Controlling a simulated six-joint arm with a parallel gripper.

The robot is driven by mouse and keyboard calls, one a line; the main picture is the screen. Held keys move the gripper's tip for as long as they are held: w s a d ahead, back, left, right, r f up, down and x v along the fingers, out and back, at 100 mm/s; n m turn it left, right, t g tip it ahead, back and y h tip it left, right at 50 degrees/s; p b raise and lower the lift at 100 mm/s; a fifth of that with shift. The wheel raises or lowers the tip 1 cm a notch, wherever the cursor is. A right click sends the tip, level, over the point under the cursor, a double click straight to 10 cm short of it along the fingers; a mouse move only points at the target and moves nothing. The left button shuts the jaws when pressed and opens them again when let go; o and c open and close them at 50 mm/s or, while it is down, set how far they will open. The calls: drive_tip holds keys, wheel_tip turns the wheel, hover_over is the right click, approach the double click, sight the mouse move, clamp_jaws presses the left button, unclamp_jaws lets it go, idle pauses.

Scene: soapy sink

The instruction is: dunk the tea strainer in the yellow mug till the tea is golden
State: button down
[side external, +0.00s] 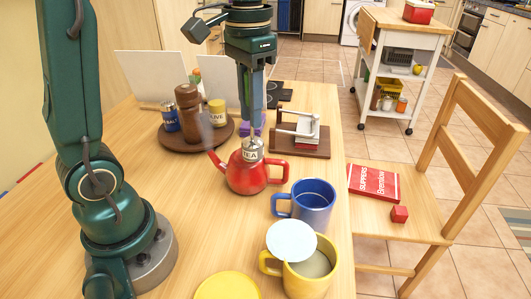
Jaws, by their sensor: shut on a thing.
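The yellow mug (297,285) stands at the near right of the table in the side external view, with pale liquid inside. A round white disc (291,240) covers the mug's far left rim. My gripper (252,135) points down over the red teapot (246,177), left of and beyond the mug. It is shut on a small grey cylinder marked TEA (252,151), which shows at the top of the teapot. I cannot tell whether this is the strainer, or whether it touches the teapot. No other strainer is clearly visible.
A blue mug (313,202) stands between the teapot and yellow mug. A yellow disc (227,287) lies at the front. A round brown tray (180,142) with several containers and a brown stand (310,149) are behind. A chair (410,205) is right.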

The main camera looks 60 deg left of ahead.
drive_tip(key=shift+f, duration=0.15)
drive_tip(key=shift+f, duration=0.7)
drive_tip(key=shift+r, duration=0.15)
idle(0.5)
drive_tip(key=shift+r, duration=1.7)
drive_tip(key=shift+f, duration=1.85)
